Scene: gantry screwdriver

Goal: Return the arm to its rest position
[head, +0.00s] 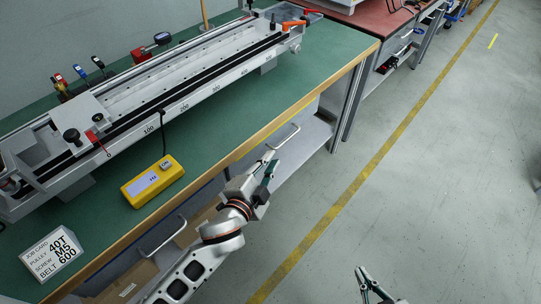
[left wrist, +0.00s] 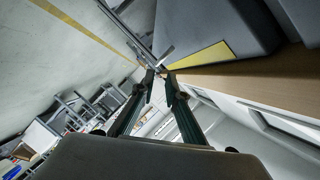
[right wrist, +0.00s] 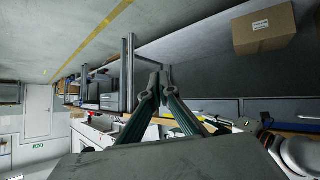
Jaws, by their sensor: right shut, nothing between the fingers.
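My left arm comes in from the bottom of the head view, with its left gripper (head: 266,168) just off the front edge of the green workbench (head: 225,145). In the left wrist view the left gripper's fingertips (left wrist: 158,75) are a little apart, with nothing seen between them. My right gripper (head: 362,272) shows low in the head view over the bare floor, away from the bench. In the right wrist view its fingertips (right wrist: 159,76) meet, and it is empty. Most of my right arm is out of view.
A gantry rail (head: 160,95) lies along the bench. A yellow control box (head: 152,182) and a job card (head: 50,255) are in front of it. Drawer handles (head: 162,237) stick out below the bench edge near my left arm. The floor (head: 440,170) at the right is clear.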

